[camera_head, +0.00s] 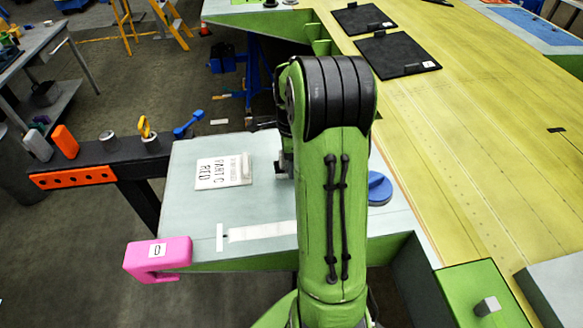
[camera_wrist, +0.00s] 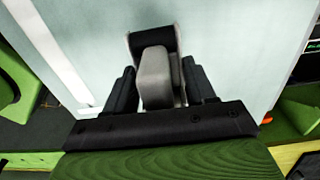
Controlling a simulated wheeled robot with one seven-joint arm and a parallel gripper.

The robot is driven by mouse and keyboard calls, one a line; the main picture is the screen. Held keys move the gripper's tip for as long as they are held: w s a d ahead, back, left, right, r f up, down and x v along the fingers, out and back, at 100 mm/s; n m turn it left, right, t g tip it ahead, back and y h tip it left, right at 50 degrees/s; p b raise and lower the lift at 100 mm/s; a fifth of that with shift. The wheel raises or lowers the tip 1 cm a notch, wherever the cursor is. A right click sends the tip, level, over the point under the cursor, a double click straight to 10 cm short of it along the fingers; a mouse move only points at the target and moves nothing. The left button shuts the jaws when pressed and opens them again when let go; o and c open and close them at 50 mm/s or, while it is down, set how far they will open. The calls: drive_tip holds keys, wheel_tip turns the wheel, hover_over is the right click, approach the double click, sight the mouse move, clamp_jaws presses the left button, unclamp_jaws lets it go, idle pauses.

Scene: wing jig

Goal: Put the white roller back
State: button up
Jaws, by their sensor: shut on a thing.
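My gripper (camera_wrist: 160,88) shows in the wrist view with one dark finger on each side of a pale grey, rounded block-like thing (camera_wrist: 154,72). It is shut on this thing, which has a black part at its far end. This may be the white roller, but its full shape is hidden by the fingers. Below it is the pale worktable top (camera_wrist: 230,30); I cannot tell whether the thing touches it. In the head view my green arm hides most of the gripper and the held thing over the table (camera_head: 190,225).
A dark bench (camera_head: 95,155) at left bears a grey cylinder (camera_head: 108,141), a yellow-handled tool (camera_head: 146,128) and an orange block (camera_head: 65,141). A pink clamp (camera_head: 158,258) grips the table's front-left corner. A paper sign (camera_head: 220,171) and blue disc (camera_head: 379,188) lie on the table. The yellow-green wing panel (camera_head: 480,120) is at right.

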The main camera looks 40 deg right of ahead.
drive_tip(key=shift+f, duration=1)
drive_tip(key=shift+f, duration=0.1)
drive_tip(key=o, duration=1)
